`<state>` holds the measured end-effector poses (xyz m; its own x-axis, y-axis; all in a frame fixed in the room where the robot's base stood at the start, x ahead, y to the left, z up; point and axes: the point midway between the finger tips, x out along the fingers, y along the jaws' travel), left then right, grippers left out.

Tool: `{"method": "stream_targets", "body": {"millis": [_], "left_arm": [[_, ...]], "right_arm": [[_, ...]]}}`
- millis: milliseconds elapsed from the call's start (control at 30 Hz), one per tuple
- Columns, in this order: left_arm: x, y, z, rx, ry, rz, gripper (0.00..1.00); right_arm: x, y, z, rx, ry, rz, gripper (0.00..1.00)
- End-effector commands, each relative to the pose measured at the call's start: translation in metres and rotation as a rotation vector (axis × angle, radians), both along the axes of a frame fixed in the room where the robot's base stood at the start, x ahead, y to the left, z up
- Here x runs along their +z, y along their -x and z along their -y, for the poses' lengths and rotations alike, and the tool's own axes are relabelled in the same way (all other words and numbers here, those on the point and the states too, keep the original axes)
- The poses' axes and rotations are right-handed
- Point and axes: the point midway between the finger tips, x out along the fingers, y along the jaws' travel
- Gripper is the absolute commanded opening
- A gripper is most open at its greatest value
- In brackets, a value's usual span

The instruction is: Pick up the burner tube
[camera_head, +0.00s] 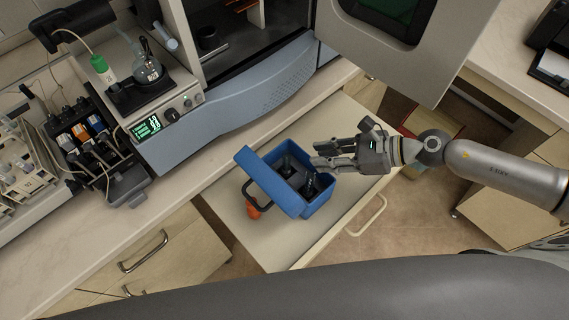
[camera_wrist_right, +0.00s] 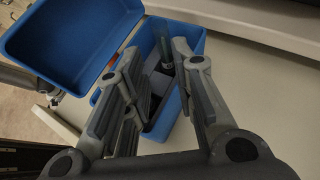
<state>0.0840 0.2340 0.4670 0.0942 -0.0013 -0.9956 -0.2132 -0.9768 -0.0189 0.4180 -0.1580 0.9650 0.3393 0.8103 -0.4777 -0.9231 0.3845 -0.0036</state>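An open blue case (camera_head: 322,207) sits on the pulled-out drawer, its lid tipped up on the left. Inside are dark inserts and a small, partly clear upright piece that looks like the burner tube (camera_head: 310,187); its details are too small to tell. My right gripper (camera_head: 316,155) reaches in from the right, above the case's far right edge. In the right wrist view the blue case (camera_wrist_right: 192,48) lies beyond the fingers. The right gripper (camera_wrist_right: 156,52) is open there, with a clear gap between its fingers and nothing held. A pale tube-like piece (camera_wrist_right: 164,44) shows in that gap. My left gripper is out of view.
The drawer top (camera_head: 340,120) has free room behind the case. An orange object (camera_head: 253,211) lies by the lid's black handle. The spectrometer (camera_head: 235,110) stands behind on the bench, its open door (camera_head: 440,60) above my right arm.

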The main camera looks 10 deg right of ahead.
Motion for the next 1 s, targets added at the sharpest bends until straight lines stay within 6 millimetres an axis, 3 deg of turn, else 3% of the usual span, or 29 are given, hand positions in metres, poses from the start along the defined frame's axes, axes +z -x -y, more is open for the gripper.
{"method": "stream_targets", "body": {"millis": [100, 467, 733, 1000], "left_arm": [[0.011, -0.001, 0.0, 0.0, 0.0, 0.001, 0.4], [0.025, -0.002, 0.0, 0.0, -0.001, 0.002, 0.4], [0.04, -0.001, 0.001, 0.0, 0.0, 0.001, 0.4], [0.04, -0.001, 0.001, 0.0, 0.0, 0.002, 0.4]], "right_arm": [[-0.004, -0.007, -0.014, 0.0, -0.005, 0.001, 0.25], [-0.017, -0.015, -0.034, -0.001, -0.005, -0.001, 0.25], [-0.038, -0.026, -0.059, -0.002, -0.001, -0.003, 0.25], [-0.045, -0.028, -0.063, -0.003, 0.003, -0.004, 0.25]]}}
